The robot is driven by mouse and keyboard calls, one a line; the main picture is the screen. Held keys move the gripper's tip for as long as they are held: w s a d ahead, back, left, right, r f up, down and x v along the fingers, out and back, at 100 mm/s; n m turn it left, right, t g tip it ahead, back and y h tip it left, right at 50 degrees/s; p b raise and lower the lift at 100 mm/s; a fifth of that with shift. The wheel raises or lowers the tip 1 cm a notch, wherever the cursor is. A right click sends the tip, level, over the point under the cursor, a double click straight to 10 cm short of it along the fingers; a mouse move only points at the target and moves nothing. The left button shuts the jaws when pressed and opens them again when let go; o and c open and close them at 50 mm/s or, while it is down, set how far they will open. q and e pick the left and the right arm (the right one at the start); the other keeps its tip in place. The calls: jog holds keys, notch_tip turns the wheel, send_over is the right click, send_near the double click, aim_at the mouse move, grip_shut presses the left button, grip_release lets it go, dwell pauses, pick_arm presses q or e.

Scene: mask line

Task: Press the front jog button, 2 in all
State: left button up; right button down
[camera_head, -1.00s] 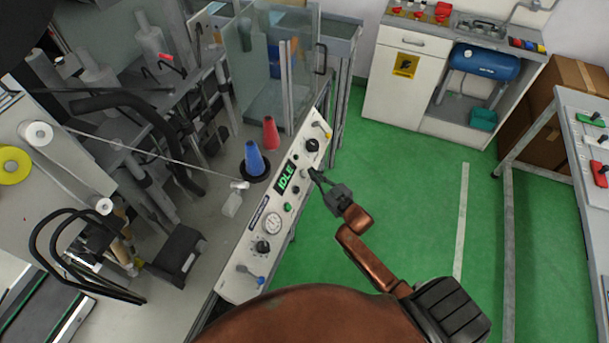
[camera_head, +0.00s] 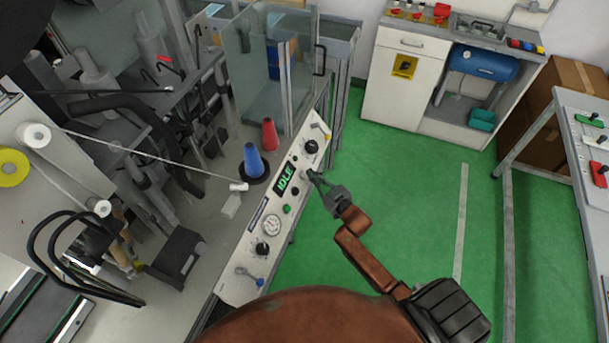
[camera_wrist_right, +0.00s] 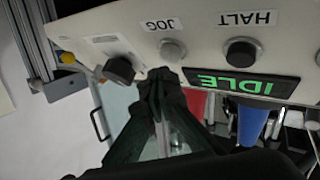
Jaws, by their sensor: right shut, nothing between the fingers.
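The sloped white control panel (camera_head: 240,262) runs diagonally beside the machine in the head view, with a green IDLE display (camera_head: 286,178). In the right wrist view the panel (camera_wrist_right: 208,25) appears upside down. Its pale jog button (camera_wrist_right: 172,50) sits by the JOG label, beside the black HALT button (camera_wrist_right: 240,53). My right gripper (camera_head: 312,175) is shut and empty, its tips at the panel's right edge near the display. In the wrist view the gripper's tips (camera_wrist_right: 160,75) are close to the jog button; I cannot tell whether they touch. My left gripper is out of view.
A black knob (camera_wrist_right: 119,69) lies beside the jog button. A blue cone (camera_head: 253,160) and a red cone (camera_head: 270,135) stand behind the panel, near a glass guard (camera_head: 262,75). Green floor (camera_head: 400,200) is open to the right.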

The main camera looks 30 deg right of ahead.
jog(key=shift+a, duration=0.1)
dwell(0.5)
jog(key=shift+w+a+f, duration=0.15)
jog(key=shift+w+f, duration=0.1)
jog(key=shift+w+a+f, duration=0.2)
jog(key=shift+a+f, duration=0.05)
jog(key=shift+f, duration=0.05)
dwell(1.0)
jog(key=shift+d+r, duration=0.1)
jog(key=shift+s+d+r+p, duration=0.4)
jog(key=shift+s+r+p, duration=0.05)
jog(key=shift+s+p, duration=0.05)
jog(key=s+d+r+p, duration=0.1)
jog(key=p, duration=0.1)
jog(key=s+d+r+p, duration=0.1)
jog(key=s+r+p, duration=0.1)
jog(key=shift+d+r, duration=0.1)
jog(key=shift+d, duration=0.15)
dwell(0.3)
